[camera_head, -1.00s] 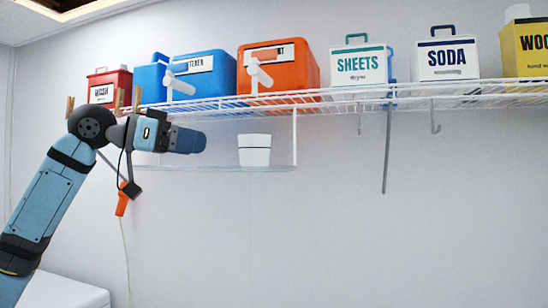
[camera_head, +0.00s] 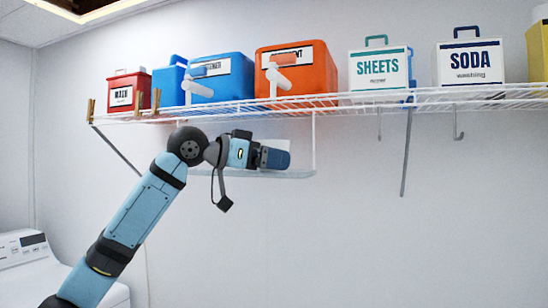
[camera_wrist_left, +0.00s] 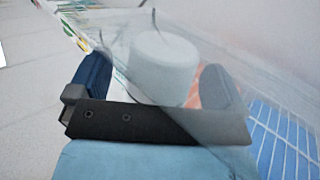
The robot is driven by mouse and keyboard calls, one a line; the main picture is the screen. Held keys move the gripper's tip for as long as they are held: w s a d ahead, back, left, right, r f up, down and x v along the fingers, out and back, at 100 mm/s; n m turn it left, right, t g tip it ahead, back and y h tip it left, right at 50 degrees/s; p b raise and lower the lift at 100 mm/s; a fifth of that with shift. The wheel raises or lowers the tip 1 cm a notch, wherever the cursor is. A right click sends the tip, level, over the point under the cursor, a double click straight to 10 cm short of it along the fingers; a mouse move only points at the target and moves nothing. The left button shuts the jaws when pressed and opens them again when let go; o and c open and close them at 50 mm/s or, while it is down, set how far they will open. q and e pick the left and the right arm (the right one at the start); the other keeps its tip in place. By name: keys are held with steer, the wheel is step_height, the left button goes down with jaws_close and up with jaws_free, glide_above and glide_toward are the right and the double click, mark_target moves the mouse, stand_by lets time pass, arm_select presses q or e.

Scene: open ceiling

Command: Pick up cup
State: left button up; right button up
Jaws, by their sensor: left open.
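The white cup (camera_head: 275,144) stands on the clear hanging shelf (camera_head: 300,174) below the wire rack. In the head view it is mostly hidden by my left gripper (camera_head: 274,158), and only its upper part shows. In the left wrist view the cup (camera_wrist_left: 163,65) lies between the two dark blue fingers of my left gripper (camera_wrist_left: 156,72). The fingers are open, with a gap visible on the left side; contact on the right is hard to tell. My right gripper is in neither view.
The white wire rack (camera_head: 440,97) runs just above my gripper. It carries a red box (camera_head: 127,90), blue containers (camera_head: 222,75), an orange dispenser (camera_head: 298,70) and the sheets (camera_head: 380,68) and soda (camera_head: 470,62) boxes. A diagonal brace (camera_head: 406,155) hangs right. A white washer (camera_head: 30,265) stands lower left.

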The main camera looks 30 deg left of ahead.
arm_select(q)
steer(key=shift+w+d, duration=0.15)
steer(key=shift+w, duration=0.1)
steer(key=shift+s, duration=0.1)
steer(key=shift+c, duration=0.2)
steer(key=c, duration=1)
steer(key=shift+o, duration=0.2)
steer(key=shift+r, duration=0.1)
